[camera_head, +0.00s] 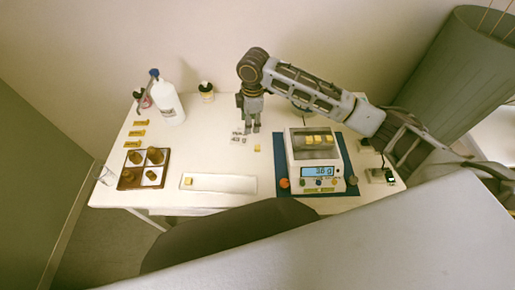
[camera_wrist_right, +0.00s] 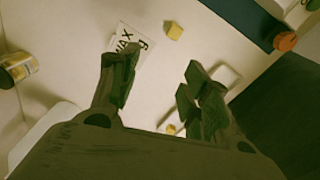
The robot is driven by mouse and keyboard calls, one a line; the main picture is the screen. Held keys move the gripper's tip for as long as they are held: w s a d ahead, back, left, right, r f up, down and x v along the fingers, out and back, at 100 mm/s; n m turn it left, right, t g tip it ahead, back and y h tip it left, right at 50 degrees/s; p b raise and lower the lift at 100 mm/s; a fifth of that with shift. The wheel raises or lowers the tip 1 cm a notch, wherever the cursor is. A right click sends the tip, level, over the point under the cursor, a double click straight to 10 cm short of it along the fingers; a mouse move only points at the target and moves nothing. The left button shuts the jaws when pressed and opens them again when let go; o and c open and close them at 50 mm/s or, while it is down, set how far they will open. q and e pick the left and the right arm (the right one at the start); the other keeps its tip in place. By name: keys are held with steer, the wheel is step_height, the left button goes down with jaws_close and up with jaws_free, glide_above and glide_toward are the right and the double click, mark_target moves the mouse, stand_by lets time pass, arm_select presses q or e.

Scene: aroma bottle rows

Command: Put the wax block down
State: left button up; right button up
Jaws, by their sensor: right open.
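A small yellow wax block (camera_head: 257,148) lies on the white table beside the printed WAX card (camera_head: 239,138); the right wrist view also shows this block (camera_wrist_right: 175,31) and the card (camera_wrist_right: 126,45). My right gripper (camera_head: 251,130) is just behind the block, pointing down, apart from it. Its fingers are open, with nothing gripped between them (camera_wrist_right: 160,90). Another yellow block (camera_head: 189,181) sits on the long white tray (camera_head: 235,184). Several yellow blocks (camera_head: 318,139) are on the scale (camera_head: 293,150), whose display appears to read 36 g. My left gripper is not in view.
The scale stands on a blue mat (camera_head: 348,158). At left are a brown divided box (camera_head: 137,188), yellow labels (camera_head: 134,144), a glass (camera_head: 106,176) and a white bottle (camera_head: 168,103). A small jar (camera_head: 206,96) stands at the back. The table's middle left is clear.

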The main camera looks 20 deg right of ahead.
steer(key=shift+s+d+m+h, duration=0.15)
steer(key=shift+s+d+m, duration=0.15)
steer(key=shift+m, duration=0.3)
steer(key=shift+s+d+m+h, duration=0.15)
steer(key=shift+d+m, duration=0.2)
steer(key=shift+m, duration=0.25)
glide_above(255, 146)
step_height(255, 146, down, 8)
steer(key=shift+r, duration=0.1)
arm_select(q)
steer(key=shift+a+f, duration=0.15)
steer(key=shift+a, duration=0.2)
arm_select(e)
steer(key=shift+f, duration=0.45)
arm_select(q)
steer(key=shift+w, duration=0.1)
arm_select(e)
steer(key=shift+f, duration=0.15)
